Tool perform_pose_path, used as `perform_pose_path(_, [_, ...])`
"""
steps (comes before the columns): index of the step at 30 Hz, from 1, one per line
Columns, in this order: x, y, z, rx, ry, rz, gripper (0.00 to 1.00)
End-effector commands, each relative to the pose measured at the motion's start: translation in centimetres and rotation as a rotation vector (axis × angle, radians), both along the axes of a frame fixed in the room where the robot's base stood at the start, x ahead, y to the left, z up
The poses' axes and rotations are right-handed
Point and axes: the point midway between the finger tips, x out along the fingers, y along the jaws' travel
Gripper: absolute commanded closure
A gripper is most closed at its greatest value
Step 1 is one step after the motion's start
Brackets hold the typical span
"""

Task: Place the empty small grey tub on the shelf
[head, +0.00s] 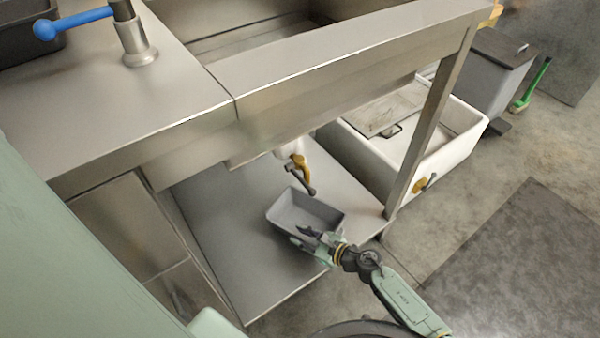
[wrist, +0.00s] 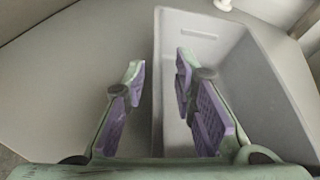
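The small grey tub (head: 287,213) stands upright on the steel lower shelf (head: 225,225) beneath the sink counter. Its inside looks empty in both views. My gripper (head: 308,236) is at the tub's near side in the head view. In the wrist view my gripper (wrist: 159,66) is open, with purple finger pads. The tub's left wall (wrist: 157,100) lies between the fingers: the left finger is outside the tub and the right finger is over or inside it. Neither finger visibly presses on the wall; contact cannot be told.
A drain pipe with a yellow-handled valve (head: 299,170) hangs just behind the tub. A steel table leg (head: 425,140) rises at the right. A white basin (head: 450,150) and a grey bin (head: 490,75) stand beyond it. The shelf's left part is clear.

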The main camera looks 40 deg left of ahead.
Motion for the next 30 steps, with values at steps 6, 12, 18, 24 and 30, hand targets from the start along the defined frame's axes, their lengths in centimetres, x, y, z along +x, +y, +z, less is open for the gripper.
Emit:
perform_pose_path(6, [0.0,-4.5,1.6,-0.003,-0.001,-0.007,0.75])
perform_pose_path(12, [-0.2,-8.2,3.1,-0.003,-0.001,-0.006,0.75])
perform_pose_path(18, [-0.3,-10.2,3.9,-0.001,0.0,-0.003,0.75])
perform_pose_path(24, [-0.4,-10.5,4.1,-0.001,0.0,-0.001,0.75])
perform_pose_path(30, [-0.4,-10.5,4.3,-0.002,0.0,-0.001,0.75])
